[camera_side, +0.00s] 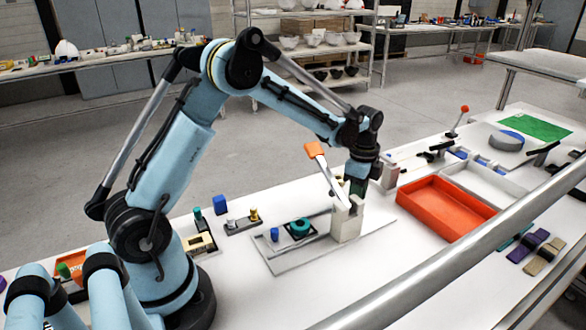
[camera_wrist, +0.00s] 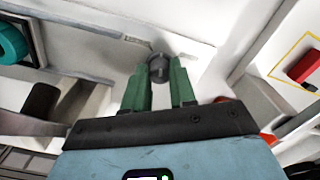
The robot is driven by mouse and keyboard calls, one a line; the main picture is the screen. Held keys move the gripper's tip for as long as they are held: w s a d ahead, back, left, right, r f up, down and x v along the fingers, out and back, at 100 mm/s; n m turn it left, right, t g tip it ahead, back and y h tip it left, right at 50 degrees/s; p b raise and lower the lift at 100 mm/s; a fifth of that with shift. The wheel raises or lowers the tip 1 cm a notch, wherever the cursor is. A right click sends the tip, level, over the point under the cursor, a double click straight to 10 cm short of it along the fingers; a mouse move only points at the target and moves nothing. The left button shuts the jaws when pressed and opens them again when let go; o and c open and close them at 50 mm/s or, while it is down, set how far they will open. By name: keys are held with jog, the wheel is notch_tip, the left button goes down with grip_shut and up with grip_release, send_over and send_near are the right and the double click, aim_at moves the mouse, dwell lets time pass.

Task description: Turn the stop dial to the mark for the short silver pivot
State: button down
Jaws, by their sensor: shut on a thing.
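In the wrist view, the two green fingers of my gripper (camera_wrist: 159,85) are shut on a small dark grey round dial (camera_wrist: 159,66), one finger on each side. A lighter slot or line shows on its face. Its marks are too small to read. In the side view, my gripper (camera_side: 357,187) is low behind a pale upright block (camera_side: 347,222) with an orange-handled lever (camera_side: 314,150). The dial is hidden there.
A teal ring (camera_side: 300,226) sits on a dark square on the grey plate (camera_side: 285,262), left of the block. A small blue cylinder (camera_side: 274,234) stands nearby. An orange-red tray (camera_side: 440,208) lies to the right. A metal rail (camera_side: 450,265) crosses the foreground.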

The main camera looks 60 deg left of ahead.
jog(key=shift+n, duration=0.9)
jog(key=c, duration=0.9)
grip_release()
jog(key=shift+r, duration=0.1)
notch_tip(320, 180, up, 12)
